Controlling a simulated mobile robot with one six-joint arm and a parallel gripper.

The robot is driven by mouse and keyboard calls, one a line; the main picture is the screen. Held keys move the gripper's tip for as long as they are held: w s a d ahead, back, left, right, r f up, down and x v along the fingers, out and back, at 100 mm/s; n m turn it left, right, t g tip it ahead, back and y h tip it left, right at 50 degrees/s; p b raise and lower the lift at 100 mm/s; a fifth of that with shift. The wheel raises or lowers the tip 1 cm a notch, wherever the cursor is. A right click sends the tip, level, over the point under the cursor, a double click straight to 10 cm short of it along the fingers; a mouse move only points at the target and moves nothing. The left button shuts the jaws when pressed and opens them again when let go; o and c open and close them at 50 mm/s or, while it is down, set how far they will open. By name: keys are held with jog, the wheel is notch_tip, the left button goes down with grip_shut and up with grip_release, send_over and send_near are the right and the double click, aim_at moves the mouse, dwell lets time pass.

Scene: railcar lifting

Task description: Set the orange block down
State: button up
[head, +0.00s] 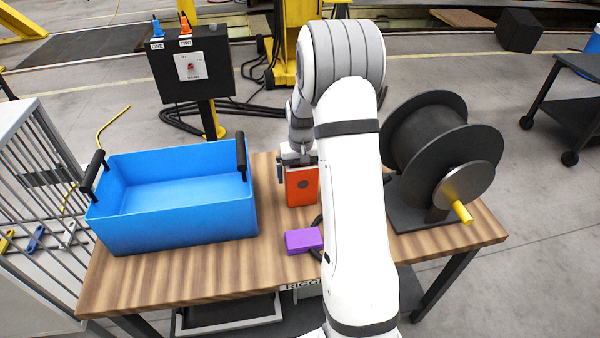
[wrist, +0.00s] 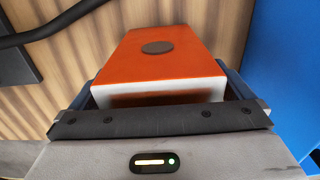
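The orange block (head: 302,186) stands upright at the middle of the wooden table in the head view, right of the blue bin. My gripper (head: 297,157) is at the block's top, with its fingers on either side. In the wrist view the orange block (wrist: 165,62) fills the space between the fingers of my gripper (wrist: 158,92), its dark round spot showing. The block's lower end appears at or very near the tabletop; I cannot tell whether it touches. My arm hides part of the table to the right.
A blue bin (head: 180,222) with black handles takes up the table's left side. A purple block (head: 303,240) lies in front of the orange one. A black cable reel (head: 430,140) stands on the right. The front left of the wooden table (head: 150,280) is clear.

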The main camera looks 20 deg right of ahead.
notch_tip(320, 180, up, 12)
jog(key=shift+r+b, duration=0.1)
jog(key=shift+b, duration=0.35)
jog(key=s+a+r+n+t, duration=0.1)
jog(key=s+a+r, duration=0.6)
jog(key=s, duration=0.4)
jog(key=s+a+t, duration=0.1)
jog(key=s+a, duration=0.1)
jog(key=s, duration=0.6)
jog(key=s+a+f+n+t, duration=0.1)
jog(key=s+a, duration=0.2)
jog(key=s, duration=0.5)
jog(key=shift+a, duration=0.15)
